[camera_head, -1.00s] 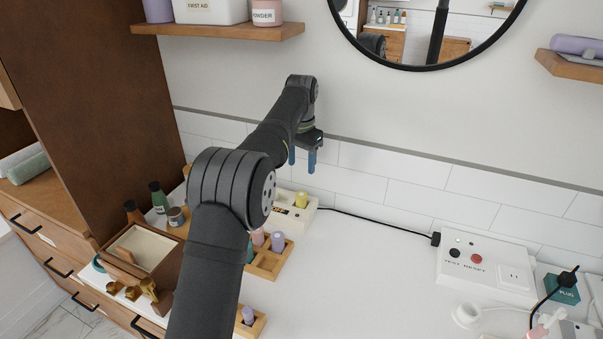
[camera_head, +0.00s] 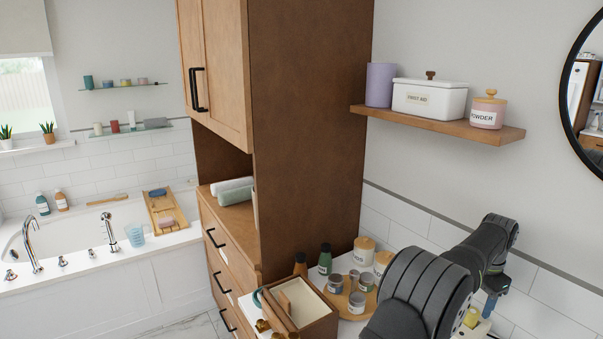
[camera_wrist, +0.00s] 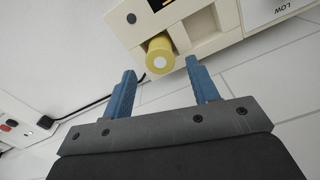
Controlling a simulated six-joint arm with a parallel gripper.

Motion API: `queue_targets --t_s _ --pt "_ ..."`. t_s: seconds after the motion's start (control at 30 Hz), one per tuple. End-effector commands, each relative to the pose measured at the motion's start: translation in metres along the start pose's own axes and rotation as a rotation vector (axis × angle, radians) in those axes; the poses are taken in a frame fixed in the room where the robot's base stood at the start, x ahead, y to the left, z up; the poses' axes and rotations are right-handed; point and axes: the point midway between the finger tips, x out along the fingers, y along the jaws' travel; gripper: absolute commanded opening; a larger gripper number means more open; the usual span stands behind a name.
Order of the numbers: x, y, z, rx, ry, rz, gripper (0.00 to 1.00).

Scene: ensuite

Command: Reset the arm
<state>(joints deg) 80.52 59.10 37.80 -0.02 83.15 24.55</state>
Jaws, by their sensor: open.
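My gripper (camera_wrist: 160,95) is open, with its two blue fingers apart and nothing between them in the wrist view. Beyond the fingertips is a cream box (camera_wrist: 197,30) with a yellow cylinder (camera_wrist: 160,56) sitting in a slot of it. In the head view my arm is at the lower right, and the blue fingers (camera_head: 490,305) show small near the tiled wall, just above the yellow cylinder (camera_head: 473,317). Most of the cream box is cut off by the lower edge of that view.
A wooden shelf (camera_head: 440,122) with jars is on the wall above my arm. A tall wooden cabinet (camera_head: 305,130) stands to the left. An open wooden box (camera_head: 302,308), bottles and jars crowd the counter beside my arm. A black cable (camera_wrist: 85,111) lies near the gripper.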

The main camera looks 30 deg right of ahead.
Motion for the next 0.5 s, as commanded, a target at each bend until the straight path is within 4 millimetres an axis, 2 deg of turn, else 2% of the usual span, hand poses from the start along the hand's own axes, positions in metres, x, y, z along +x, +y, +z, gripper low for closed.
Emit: queue_targets --t_s 0.1,0.2,0.3,0.5 --pt "0.025 0.0 0.001 0.0 -0.002 0.001 0.54" --pt "0.037 0.0 0.0 0.0 0.001 -0.001 0.54" --pt "0.017 0.0 -0.001 0.0 0.004 -0.002 0.54" --pt "0.001 0.0 -0.001 0.0 0.001 -0.001 0.54"
